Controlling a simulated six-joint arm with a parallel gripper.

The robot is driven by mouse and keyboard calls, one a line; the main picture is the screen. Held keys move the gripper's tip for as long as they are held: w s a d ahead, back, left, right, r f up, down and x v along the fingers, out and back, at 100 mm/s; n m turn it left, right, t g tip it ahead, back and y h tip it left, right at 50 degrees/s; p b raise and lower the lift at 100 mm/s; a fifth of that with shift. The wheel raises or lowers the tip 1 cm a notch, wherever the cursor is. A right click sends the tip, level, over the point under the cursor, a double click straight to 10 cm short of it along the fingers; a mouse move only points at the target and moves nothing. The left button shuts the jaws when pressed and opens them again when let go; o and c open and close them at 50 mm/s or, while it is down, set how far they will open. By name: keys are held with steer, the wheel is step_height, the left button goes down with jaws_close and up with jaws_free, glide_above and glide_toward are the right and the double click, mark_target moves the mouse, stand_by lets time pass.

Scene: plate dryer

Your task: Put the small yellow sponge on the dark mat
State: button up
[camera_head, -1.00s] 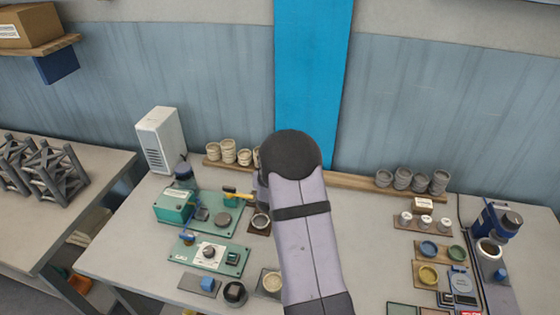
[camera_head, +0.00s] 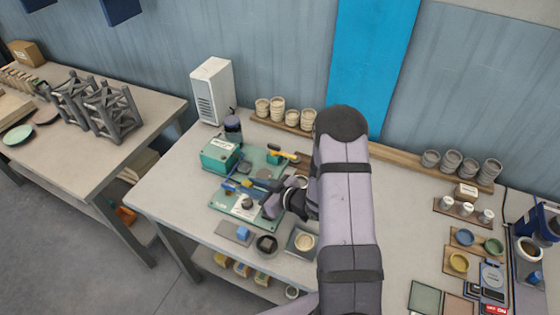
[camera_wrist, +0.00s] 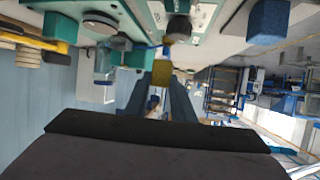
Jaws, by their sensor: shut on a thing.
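My gripper (camera_wrist: 165,92) is shut on a small yellow sponge (camera_wrist: 163,77), which shows between the fingertips in the wrist view. In the head view my gripper (camera_head: 252,187) reaches left over the green boards, and I cannot make out the sponge there. A dark grey mat (camera_head: 227,230) lies at the table's front left and carries a blue block (camera_head: 243,232). The block also shows in the wrist view (camera_wrist: 268,18). Other dark flat squares lie at the lower right, so I cannot tell for sure which is the dark mat.
A green machine (camera_head: 219,155) and a yellow-handled tool (camera_head: 276,149) are close behind my gripper. My arm covers the table's middle.

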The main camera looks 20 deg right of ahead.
steer(key=s+a+r+n+g+y, duration=0.1)
steer(key=s+a+n+y, duration=0.1)
steer(key=s+a, duration=0.4)
steer(key=a, duration=0.3)
steer(key=shift+s+a+g, duration=0.35)
steer(key=shift+g, duration=0.05)
steer(key=shift+f, duration=0.1)
steer(key=shift+f+b, duration=2.85)
steer(key=shift+f, duration=0.55)
steer(key=shift+f+b, duration=0.4)
steer(key=shift+f, duration=0.05)
